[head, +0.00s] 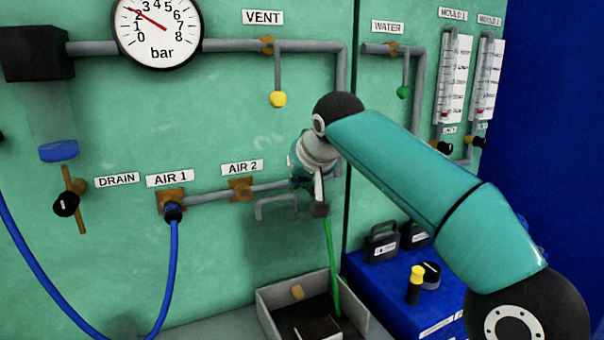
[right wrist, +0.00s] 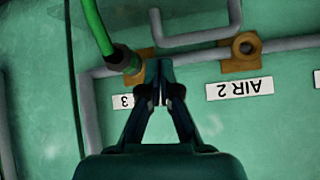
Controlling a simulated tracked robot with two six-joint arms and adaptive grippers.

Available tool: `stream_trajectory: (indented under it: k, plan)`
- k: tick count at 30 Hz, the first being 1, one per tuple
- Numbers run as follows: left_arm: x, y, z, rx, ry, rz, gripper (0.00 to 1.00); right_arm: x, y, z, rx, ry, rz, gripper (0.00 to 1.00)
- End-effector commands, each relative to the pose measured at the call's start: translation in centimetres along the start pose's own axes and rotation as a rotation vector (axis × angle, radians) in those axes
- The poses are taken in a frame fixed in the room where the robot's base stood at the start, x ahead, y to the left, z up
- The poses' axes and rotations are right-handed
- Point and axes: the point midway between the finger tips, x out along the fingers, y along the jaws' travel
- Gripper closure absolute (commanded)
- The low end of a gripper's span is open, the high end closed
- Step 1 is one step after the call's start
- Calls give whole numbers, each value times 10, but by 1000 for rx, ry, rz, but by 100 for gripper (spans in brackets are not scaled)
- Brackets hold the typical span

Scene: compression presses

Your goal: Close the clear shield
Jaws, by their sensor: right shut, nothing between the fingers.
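I cannot make out a clear shield in either view. My right gripper (head: 320,207) is in front of the green wall panel, near the pipe right of the AIR 2 label. In the right wrist view, its fingers (right wrist: 159,75) are shut with nothing between them. They are close beside a brass fitting (right wrist: 143,58), where the green hose (right wrist: 97,27) ends in a dark connector. In the head view the gripper and wrist partly hide this spot. My left gripper is in neither view.
A grey open tray (head: 268,318) stands below, with the green hose (head: 331,260) reaching down to it. A blue box (head: 375,285) with black and yellow parts is to its right. A blue hose (head: 170,270) hangs from AIR 1. A grey handle-like bracket (head: 275,201) juts beside the gripper.

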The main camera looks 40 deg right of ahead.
Motion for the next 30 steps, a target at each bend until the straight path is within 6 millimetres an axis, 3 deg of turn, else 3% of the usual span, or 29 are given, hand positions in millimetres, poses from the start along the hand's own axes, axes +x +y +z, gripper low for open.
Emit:
stream_trajectory:
  k: [3,9,23,30]
  plan:
    - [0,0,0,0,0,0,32,17,0,0,0,-1,0,100]
    - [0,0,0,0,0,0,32,29,0,0,0,1,-1,100]
    - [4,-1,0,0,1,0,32,30,-2,2,-1,7,-4,100]
    - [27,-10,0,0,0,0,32,28,-7,12,-5,52,-21,100]
